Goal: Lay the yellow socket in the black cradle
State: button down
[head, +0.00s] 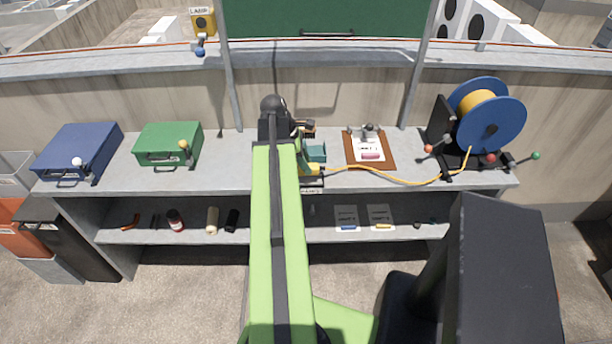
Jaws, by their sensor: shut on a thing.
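The yellow socket (310,169) is at the end of a yellow cable, just right of my green arm near the front edge of the bench. My gripper (302,158) is shut on it; my arm hides most of the jaws. The black cradle (312,182) shows as a dark piece right below the socket, above a small label on the bench's front edge. Its left part is hidden by my arm. I cannot tell whether the socket touches the cradle.
The yellow cable (395,180) runs right to a blue reel (491,118). A teal block (315,152) stands right behind the socket. A clipboard (384,160) lies to its right. Green (168,145) and blue (79,151) cases sit left. Bench between the green case and my arm is clear.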

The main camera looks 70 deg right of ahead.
notch_tip(320, 180, down, 4)
jog(key=b, duration=0.4)
jog(key=shift+f, duration=0.2)
jog(key=shift+r, duration=0.3)
jog(key=shift+f, duration=0.25)
jog(key=c, duration=1)
grip_release()
jog(key=shift+r, duration=0.1)
jog(key=p+v, duration=1.1)
jog(key=v, duration=0.1)
jog(key=shift+r, duration=0.15)
